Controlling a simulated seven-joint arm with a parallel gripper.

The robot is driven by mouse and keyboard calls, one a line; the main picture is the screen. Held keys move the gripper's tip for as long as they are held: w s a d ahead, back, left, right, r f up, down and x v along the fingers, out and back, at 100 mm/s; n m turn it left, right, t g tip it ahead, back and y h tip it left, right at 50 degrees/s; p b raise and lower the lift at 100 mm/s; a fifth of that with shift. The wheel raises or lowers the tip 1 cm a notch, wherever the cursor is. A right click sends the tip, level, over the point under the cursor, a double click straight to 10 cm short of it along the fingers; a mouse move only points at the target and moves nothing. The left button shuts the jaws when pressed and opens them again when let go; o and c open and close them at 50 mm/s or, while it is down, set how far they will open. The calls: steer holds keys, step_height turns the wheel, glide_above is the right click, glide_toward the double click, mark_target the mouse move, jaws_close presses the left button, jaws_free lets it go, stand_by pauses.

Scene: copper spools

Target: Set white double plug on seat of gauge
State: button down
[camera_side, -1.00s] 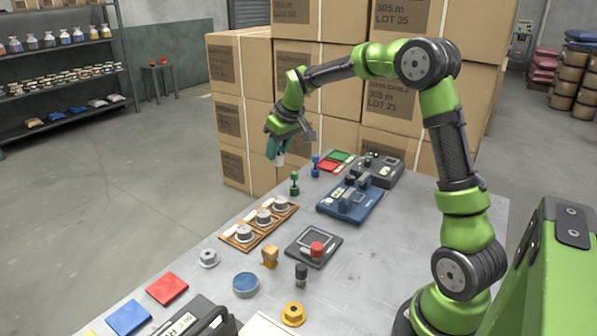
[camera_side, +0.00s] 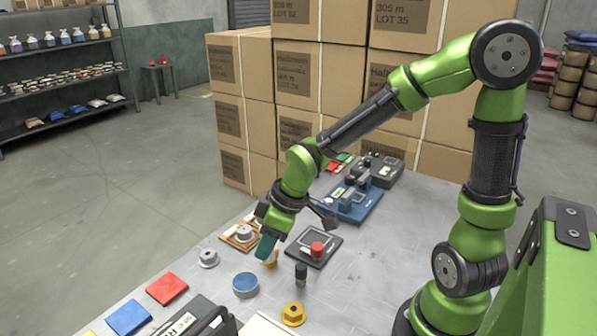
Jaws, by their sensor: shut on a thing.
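My gripper (camera_side: 266,248) has teal fingers and points down over the front middle of the table, just above and in front of a tan block (camera_side: 271,263), which it partly hides. It is shut, but the white double plug is not clear between the fingers; a pale piece showed at the fingertips earlier. I cannot tell for certain which device is the gauge. A dark square device (camera_side: 309,257) with a red knob (camera_side: 317,249) lies right of my gripper.
A wooden tray (camera_side: 232,243) with grey spools is partly behind my gripper. A grey flanged part (camera_side: 208,259), a blue round dish (camera_side: 245,285), a dark cylinder (camera_side: 301,275) and a yellow flanged part (camera_side: 293,314) stand near.

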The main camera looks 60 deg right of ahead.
steer(key=s+a+f+n+g+y, duration=0.2)
steer(key=s+a+n+g, duration=0.1)
steer(key=a+n, duration=0.55)
steer(key=n, duration=0.2)
glide_above(258, 310)
steer(key=s+a, duration=0.3)
steer(key=shift+y, duration=0.3)
steer(key=shift+w+d+f, duration=0.15)
steer(key=shift+f, duration=1.75)
steer(key=shift+w+d+f, duration=0.1)
steer(key=shift+f, duration=1.8)
steer(key=c, duration=0.8)
jaws_free()
steer(key=shift+f, duration=0.1)
